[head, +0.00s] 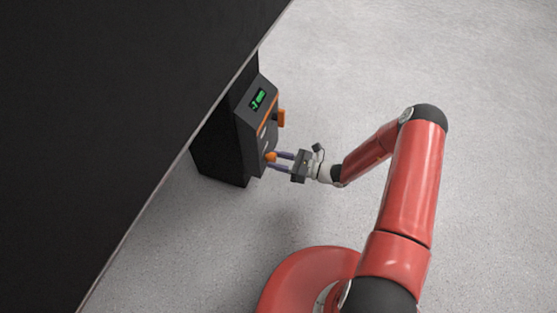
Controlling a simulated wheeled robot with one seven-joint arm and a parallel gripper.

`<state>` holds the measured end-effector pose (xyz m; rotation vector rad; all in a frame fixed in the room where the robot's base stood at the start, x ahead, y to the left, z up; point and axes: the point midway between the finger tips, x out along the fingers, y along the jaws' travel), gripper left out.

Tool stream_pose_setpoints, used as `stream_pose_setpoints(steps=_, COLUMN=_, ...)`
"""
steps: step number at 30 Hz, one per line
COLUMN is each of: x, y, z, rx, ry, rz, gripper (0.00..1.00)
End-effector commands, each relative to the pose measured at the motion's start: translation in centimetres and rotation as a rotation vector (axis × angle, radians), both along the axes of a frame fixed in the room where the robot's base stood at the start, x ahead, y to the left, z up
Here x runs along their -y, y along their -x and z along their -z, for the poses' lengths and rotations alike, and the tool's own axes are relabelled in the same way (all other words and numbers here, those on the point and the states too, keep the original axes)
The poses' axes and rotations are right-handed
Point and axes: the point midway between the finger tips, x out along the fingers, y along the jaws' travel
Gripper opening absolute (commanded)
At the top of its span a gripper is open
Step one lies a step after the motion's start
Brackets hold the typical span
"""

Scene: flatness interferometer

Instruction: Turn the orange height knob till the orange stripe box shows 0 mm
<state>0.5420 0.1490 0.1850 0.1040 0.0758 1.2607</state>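A dark control box (230,140) stands beside the large black surface. Its slanted face has a small display (258,99) with green characters; they are too small to read surely. An orange stripe (268,116) runs on the face under the display. One orange knob (281,118) sticks out beside the stripe. A second, smaller orange knob (270,156) is lower on the face. No label tells which is the height knob.
A large black surface (110,110) with a straight edge fills the left side, close to the box. The grey floor (480,130) is clear to the right and at the top right.

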Motion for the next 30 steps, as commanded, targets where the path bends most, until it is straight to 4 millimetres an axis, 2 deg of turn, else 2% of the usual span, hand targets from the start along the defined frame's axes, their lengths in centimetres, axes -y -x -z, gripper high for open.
stream_pose_setpoints(steps=1, x=0.01, y=-0.01, z=0.00, rx=0.000, ry=0.000, rz=0.000, gripper=0.24)
stream_pose_setpoints(steps=3, x=0.01, y=-0.01, z=0.00, rx=0.000, ry=0.000, rz=0.000, gripper=0.17)
stream_pose_setpoints(steps=14, x=0.03, y=0.00, z=-0.04, rx=-0.059, ry=-0.021, rz=0.000, gripper=0.17)
stream_pose_setpoints(steps=20, x=0.03, y=0.04, z=-0.04, rx=-0.181, ry=-0.065, rz=0.000, gripper=0.17)
stream_pose_setpoints(steps=30, x=0.05, y=0.00, z=-0.01, rx=-0.478, ry=-0.173, rz=0.001, gripper=0.17)
